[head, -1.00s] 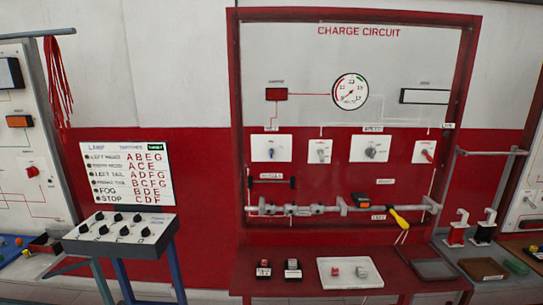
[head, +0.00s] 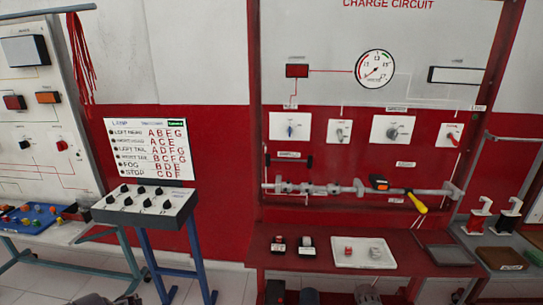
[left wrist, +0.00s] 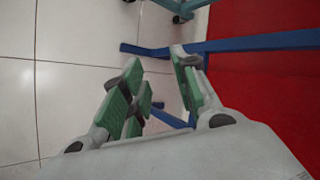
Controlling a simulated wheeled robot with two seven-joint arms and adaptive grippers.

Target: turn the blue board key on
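The blue board key (head: 290,128) sits on a small white plate at the left of the row of controls on the charge circuit board (head: 340,85). It looks roughly upright, but it is too small for me to tell its exact setting. My left gripper (left wrist: 156,60) is open and empty in the left wrist view, its green-padded fingers apart over the tiled floor and blue stand legs. It is well away from the key. My right gripper is in neither view.
A red bench (head: 335,236) stands below the board, holding a white tray (head: 363,266) and small blocks. A yellow-handled tool (head: 416,202) is at the board's lower right. The switch box (head: 145,206) stands on blue legs at the left. The floor between stands looks open.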

